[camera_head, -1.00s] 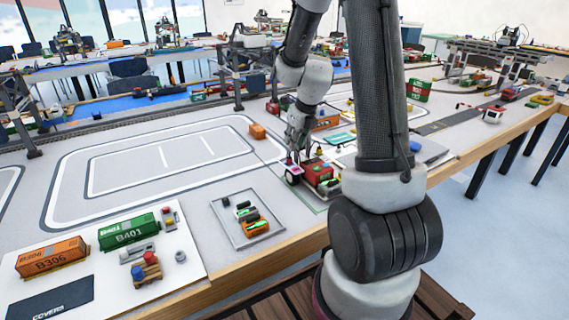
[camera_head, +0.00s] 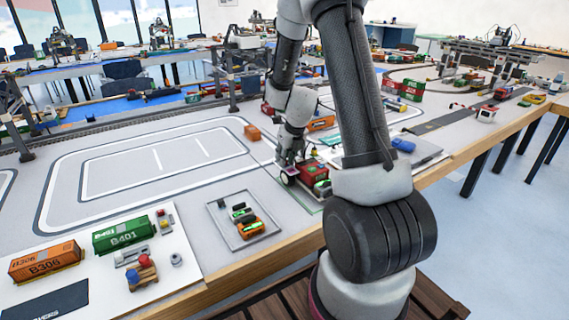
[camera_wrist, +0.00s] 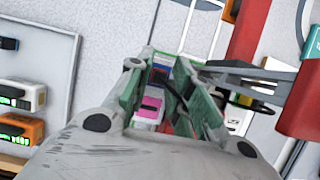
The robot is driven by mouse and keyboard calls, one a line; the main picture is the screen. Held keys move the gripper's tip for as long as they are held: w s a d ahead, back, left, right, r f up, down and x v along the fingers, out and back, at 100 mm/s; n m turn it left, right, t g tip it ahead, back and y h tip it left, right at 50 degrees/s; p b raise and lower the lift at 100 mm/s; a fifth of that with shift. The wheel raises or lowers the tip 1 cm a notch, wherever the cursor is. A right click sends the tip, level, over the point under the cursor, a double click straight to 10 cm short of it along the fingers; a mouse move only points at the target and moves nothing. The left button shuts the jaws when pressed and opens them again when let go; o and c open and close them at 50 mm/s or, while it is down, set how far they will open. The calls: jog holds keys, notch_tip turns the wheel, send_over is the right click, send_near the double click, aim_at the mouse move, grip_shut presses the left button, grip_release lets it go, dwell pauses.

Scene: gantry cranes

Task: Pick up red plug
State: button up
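My gripper (camera_head: 289,168) is low over the table, beside a red vehicle (camera_head: 311,173). In the wrist view my gripper (camera_wrist: 160,72) has its green-tinted fingers apart. A small pink-topped block (camera_wrist: 150,107) shows between them; I cannot tell whether they touch it. I cannot say for certain which thing is the red plug. Another red piece (camera_head: 144,261) sits beside a blue one on a small wooden pallet at the front left.
A red body (camera_wrist: 300,100) and a dark bracket stand close right of my fingers in the wrist view. The tray also holds green and orange blocks (camera_head: 248,227). Green (camera_head: 122,234) and orange (camera_head: 45,262) containers stand at the left. The track mat (camera_head: 150,165) is largely clear.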

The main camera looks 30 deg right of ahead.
grip_shut()
jog(key=shift+r, duration=0.15)
